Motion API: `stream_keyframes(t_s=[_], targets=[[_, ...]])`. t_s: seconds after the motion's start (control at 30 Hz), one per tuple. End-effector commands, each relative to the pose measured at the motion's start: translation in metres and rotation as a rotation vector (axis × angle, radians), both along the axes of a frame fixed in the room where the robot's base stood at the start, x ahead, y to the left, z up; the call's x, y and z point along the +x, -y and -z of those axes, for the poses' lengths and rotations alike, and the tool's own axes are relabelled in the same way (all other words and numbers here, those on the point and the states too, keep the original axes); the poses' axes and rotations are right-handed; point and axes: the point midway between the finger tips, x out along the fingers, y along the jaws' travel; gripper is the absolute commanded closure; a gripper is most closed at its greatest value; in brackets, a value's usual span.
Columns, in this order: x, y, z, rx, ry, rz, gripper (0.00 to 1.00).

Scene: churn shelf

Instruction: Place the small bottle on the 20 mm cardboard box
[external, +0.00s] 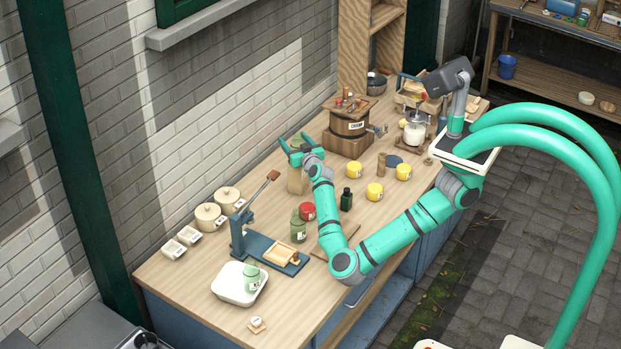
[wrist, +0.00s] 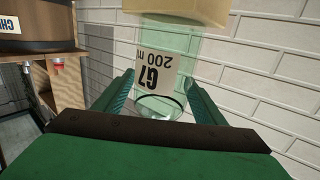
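In the wrist view a clear green glass bottle (wrist: 154,75) with a white label reading G7 and 200 ml lies between and beyond my fingertips. The label looks upside down. My gripper (external: 296,147) is at the wall side of the bench, with its fingers spread; in the wrist view my gripper (wrist: 161,85) has a finger on each side of the bottle. Contact with the glass is not clear. A tan block-like thing (wrist: 178,9) shows at the top edge. A pale tan thing (external: 296,182) stands below my gripper, partly hidden. A small dark green bottle (external: 346,200) stands right of my forearm.
Green jars (external: 298,230), a blue press (external: 268,258) and a white tray (external: 230,285) are nearer the front. A wooden churn (external: 348,124) stands behind. The brick wall is close beyond my gripper.

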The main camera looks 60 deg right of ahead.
Motion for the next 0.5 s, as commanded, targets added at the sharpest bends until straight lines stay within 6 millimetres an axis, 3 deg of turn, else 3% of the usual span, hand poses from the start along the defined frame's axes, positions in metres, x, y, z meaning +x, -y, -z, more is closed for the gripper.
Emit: stream_keyframes(t_s=[0.23,0.5], targets=[[-0.005,-0.005,-0.003,-0.001,0.0,-0.002,0.36],[-0.04,-0.028,-0.006,-0.002,0.0,-0.003,0.36]])
